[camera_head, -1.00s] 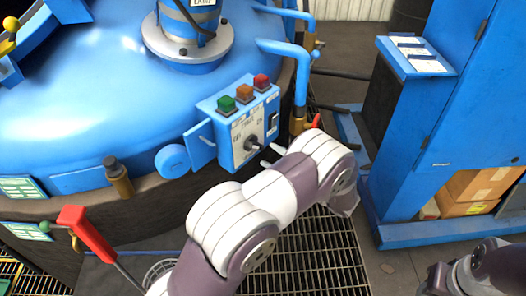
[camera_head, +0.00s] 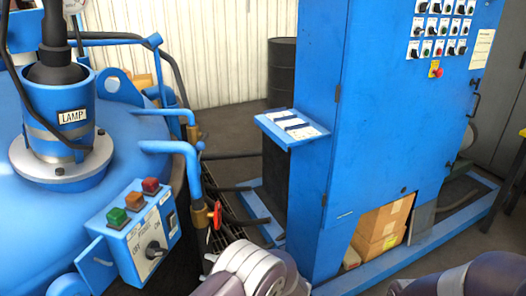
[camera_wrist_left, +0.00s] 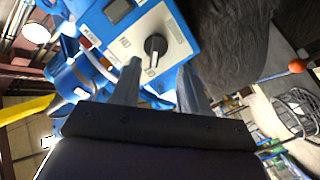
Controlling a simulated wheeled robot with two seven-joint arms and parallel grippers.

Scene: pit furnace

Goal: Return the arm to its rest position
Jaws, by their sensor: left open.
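My left arm comes in at the bottom of the head view. Its gripper shows best in the left wrist view (camera_wrist_left: 158,80), where two grey fingers stand apart with nothing between them. Beyond the fingertips is the blue control box (camera_wrist_left: 185,50) with its black rotary knob (camera_wrist_left: 155,46). In the head view the box (camera_head: 125,250) has green, orange and red buttons, and its knob (camera_head: 154,248) is on the front. The left arm is to the right of the box there. Part of my right arm shows at the bottom right, with its gripper out of view.
The blue furnace lid (camera_head: 110,125) with its lamp fitting (camera_head: 62,130) fills the left. A pipe with a red valve handle (camera_head: 217,215) stands close beside the left arm. A tall blue cabinet (camera_head: 385,110) is at the right, with cardboard boxes (camera_head: 382,228) low inside. A dark drum (camera_head: 282,72) stands behind.

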